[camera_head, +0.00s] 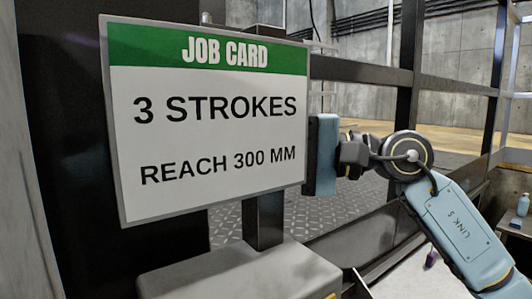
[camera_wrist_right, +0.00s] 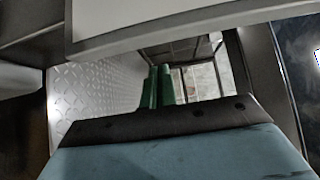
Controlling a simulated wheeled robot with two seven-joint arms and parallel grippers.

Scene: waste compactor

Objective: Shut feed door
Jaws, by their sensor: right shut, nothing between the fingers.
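My right arm comes in from the right in the head view, with its blue hand (camera_head: 322,155) at the right edge of the job card. The fingers are hidden behind the card there. In the right wrist view the green fingers of my right gripper (camera_wrist_right: 158,72) are together and hold nothing. I cannot make out the feed door for certain in either view. A dark upright panel (camera_head: 55,130) stands behind the card at the left of the head view; I cannot tell whether it is part of the compactor's door. My left gripper is in neither view.
A job card sign (camera_head: 205,140) reading "3 STROKES, REACH 300 MM" stands on a dark post (camera_head: 264,222) and blocks much of the head view. Below it is a grey housing (camera_head: 240,275). Dark frame bars (camera_head: 408,75) cross behind. A bottle (camera_head: 523,204) stands at the right.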

